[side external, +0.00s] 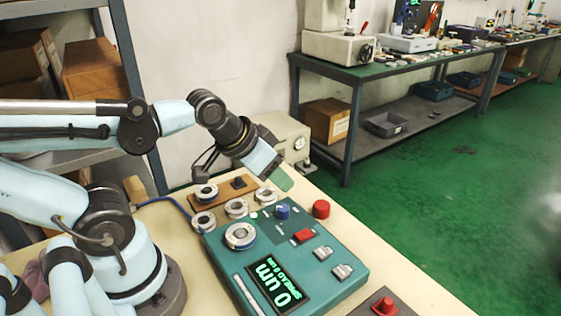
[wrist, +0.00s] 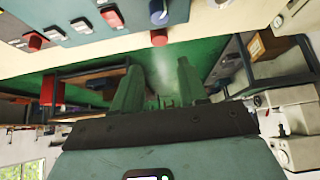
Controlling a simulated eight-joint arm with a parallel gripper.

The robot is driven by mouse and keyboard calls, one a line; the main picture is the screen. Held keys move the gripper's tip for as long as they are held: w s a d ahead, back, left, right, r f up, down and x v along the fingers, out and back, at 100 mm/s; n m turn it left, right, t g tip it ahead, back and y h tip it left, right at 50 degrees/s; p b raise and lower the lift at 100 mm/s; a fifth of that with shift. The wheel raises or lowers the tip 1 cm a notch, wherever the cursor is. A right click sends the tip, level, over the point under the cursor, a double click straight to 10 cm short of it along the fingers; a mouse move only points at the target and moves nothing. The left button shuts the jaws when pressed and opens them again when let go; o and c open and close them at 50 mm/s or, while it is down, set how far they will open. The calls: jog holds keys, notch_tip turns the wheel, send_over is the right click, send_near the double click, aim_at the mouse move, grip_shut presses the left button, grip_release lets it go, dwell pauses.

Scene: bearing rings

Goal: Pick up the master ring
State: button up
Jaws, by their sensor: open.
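Several silver bearing rings show in the side view; I cannot tell which is the master ring. One large ring (side external: 240,236) sits on the teal gauge box (side external: 222,262). My gripper (side external: 282,180) is raised above and behind the box, tilted, apart from every ring. In the wrist view my gripper (wrist: 158,82) has its two green fingers wide apart with nothing between them. No ring shows clearly there.
The box carries a lit display (side external: 273,284), a blue knob (side external: 283,212) and a red button (side external: 303,236). A red cap (side external: 321,209) stands beside it. A grey machine (side external: 286,140) stands behind my gripper. Another bench (side external: 400,70) is farther back.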

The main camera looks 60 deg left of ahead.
jog(key=o, duration=0.9)
notch_tip(320, 180, up, 3)
jog(key=m+g, duration=0.3)
jog(key=g, duration=0.4)
send_over(240, 231)
jog(key=shift+f, duration=6)
